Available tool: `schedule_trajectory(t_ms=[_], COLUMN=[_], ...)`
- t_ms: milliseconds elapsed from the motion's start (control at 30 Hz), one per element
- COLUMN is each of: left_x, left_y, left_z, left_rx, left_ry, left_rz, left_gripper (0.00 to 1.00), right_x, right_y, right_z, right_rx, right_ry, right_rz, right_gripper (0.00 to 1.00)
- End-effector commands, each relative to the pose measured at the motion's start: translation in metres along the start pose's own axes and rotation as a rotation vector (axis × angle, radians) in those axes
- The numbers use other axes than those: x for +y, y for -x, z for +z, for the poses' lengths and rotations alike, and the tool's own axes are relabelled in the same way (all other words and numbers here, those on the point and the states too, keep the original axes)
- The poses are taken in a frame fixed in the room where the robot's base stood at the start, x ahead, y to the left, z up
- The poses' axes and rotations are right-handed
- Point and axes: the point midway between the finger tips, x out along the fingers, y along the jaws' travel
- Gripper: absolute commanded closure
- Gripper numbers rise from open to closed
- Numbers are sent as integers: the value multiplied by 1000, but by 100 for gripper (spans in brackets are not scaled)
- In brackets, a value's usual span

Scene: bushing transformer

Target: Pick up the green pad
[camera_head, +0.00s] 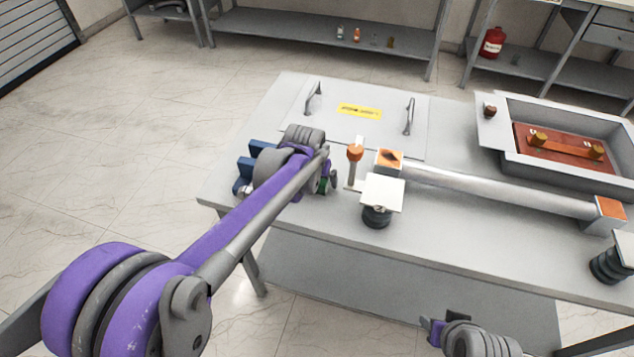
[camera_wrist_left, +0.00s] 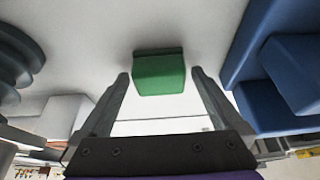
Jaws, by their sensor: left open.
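The green pad (camera_wrist_left: 160,75) is a small block on the pale table top in the left wrist view, in line with the gap between my left fingers. In the head view only a sliver of green (camera_head: 323,185) shows beside my left wrist, and the arm hides most of it. My left gripper (camera_wrist_left: 160,71) is open, with a finger on each side of the pad in the picture. Clear gaps show between pad and fingers, and it is not held. My right gripper (camera_head: 433,331) shows at the bottom of the head view, in front of the table; its jaws are unclear.
A blue holder (camera_wrist_left: 290,75) stands close to the right of the pad in the left wrist view. In the head view, an orange-topped post (camera_head: 355,155), a white plate (camera_head: 382,192) on a dark ribbed insulator (camera_head: 377,216), and a silver tube (camera_head: 500,188) stand right of my left gripper.

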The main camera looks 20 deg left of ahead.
Motion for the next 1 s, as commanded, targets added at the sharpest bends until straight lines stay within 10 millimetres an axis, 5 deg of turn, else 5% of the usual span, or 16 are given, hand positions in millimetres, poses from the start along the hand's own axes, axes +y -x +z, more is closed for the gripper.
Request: schedule_trajectory(t_ms=[67, 500, 767, 1000], left_x=[0, 0, 0, 0], left_y=[0, 1, 3, 40], left_z=[0, 0, -1, -16], left_rx=[0, 0, 0, 0], left_ry=[0, 0, 0, 0], left_rz=[0, 0, 0, 0], left_gripper=[4, 83, 83, 83], right_x=[0, 0, 0, 0], right_y=[0, 0, 0, 4], right_z=[0, 0, 0, -3], right_rx=[0, 0, 0, 2], right_ry=[0, 0, 0, 0], right_rz=[0, 0, 0, 0], right_gripper=[50, 50, 50, 50])
